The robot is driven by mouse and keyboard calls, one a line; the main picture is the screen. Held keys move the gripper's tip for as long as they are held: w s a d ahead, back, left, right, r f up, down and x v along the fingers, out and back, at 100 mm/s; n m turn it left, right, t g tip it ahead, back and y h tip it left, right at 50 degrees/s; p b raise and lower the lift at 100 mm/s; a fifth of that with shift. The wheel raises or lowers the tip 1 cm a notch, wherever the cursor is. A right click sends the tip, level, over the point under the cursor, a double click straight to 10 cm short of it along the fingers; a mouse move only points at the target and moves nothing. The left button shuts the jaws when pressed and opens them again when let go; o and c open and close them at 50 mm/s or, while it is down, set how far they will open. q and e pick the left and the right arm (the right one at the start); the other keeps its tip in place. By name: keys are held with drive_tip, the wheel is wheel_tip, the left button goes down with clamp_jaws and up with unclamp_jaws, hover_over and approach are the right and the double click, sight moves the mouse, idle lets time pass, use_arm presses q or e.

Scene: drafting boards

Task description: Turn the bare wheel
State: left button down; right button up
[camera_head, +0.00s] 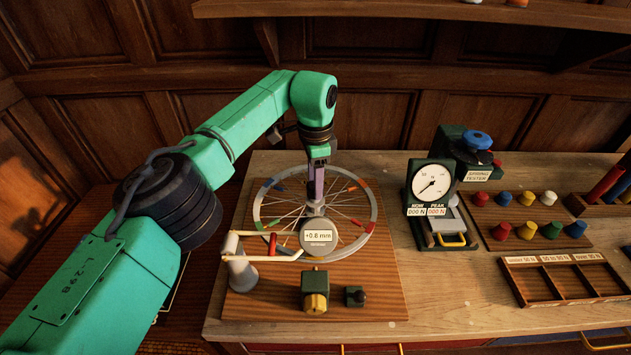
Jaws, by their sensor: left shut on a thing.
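A round dial gauge (319,238) reading +0.8 mm covers the front part of the wheel. A white arm with a red piece (272,243) reaches to the rim from a pale post. My right gripper is not in view.
A green and brass block (315,290) and a small dark block (355,296) stand at the board's front. A spring tester (430,190) is to the right, with several coloured caps (527,199) and a divided wooden tray (530,285). A shelf (400,12) hangs above.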

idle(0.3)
use_arm(q)
drive_tip(key=shift+c, duration=1.5)
unclamp_jaws()
wheel_tip(320, 180, up, 6)
drive_tip(key=shift+r+b, duration=0.1)
drive_tip(key=shift+b, duration=0.55)
wheel_tip(320, 180, up, 9)
drive_tip(key=p, duration=0.6)
drive_tip(key=shift+f, duration=0.2)
drive_tip(key=shift+f, duration=0.15)
